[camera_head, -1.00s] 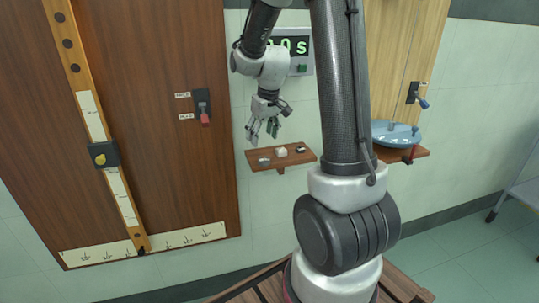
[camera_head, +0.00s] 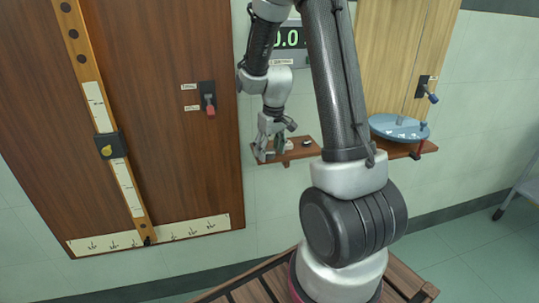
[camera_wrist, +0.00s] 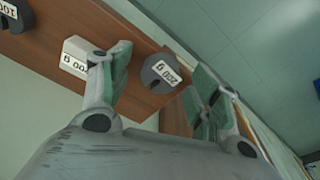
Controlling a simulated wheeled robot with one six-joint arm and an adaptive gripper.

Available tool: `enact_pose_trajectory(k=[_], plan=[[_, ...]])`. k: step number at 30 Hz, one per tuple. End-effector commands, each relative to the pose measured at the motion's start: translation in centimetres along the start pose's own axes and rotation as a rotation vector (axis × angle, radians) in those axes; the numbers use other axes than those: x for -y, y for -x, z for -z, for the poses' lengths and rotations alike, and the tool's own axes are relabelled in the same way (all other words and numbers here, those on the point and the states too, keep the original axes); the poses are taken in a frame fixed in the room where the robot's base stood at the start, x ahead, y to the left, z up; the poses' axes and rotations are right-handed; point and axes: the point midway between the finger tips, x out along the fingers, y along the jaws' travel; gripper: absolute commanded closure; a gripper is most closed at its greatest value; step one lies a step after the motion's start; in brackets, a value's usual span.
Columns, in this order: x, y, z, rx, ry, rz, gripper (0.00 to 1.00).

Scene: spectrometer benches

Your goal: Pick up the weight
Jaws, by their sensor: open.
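A small wooden shelf (camera_head: 298,154) on the wall holds several weights. In the wrist view, a dark round weight (camera_wrist: 158,72) has a white label that seems to read 200 g. A pale block weight (camera_wrist: 72,50) with a partly hidden label sits to its left, and another dark weight (camera_wrist: 14,22) is cut off at the corner. My gripper (camera_wrist: 158,68) is open and empty. Its green-padded fingers show on either side of the round weight, apart from it. In the head view my gripper (camera_head: 270,150) is at the shelf's left part and hides some of it.
A wooden panel (camera_head: 165,160) with a ruled slider and a red-handled switch (camera_head: 209,103) stands to the left. A blue round dish (camera_head: 398,127) sits on another shelf to the right. A digital display (camera_head: 290,38) is above, partly behind my arm.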

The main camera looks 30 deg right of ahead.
Motion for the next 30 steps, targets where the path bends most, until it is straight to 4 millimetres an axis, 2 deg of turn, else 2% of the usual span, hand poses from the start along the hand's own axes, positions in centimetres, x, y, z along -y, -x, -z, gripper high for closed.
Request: enact_pose_trajectory(k=[2,9,11,22,30], plan=[[0.0,0.0,0.0,0.000,0.000,0.000,0.40],[0.0,0.0,0.0,0.000,0.000,0.000,0.83],[0.0,0.0,0.0,0.000,0.000,0.000,0.93],[0.0,0.2,0.2,-0.002,0.000,0.000,0.93],[0.1,1.1,0.8,-0.003,0.001,0.000,0.93]])
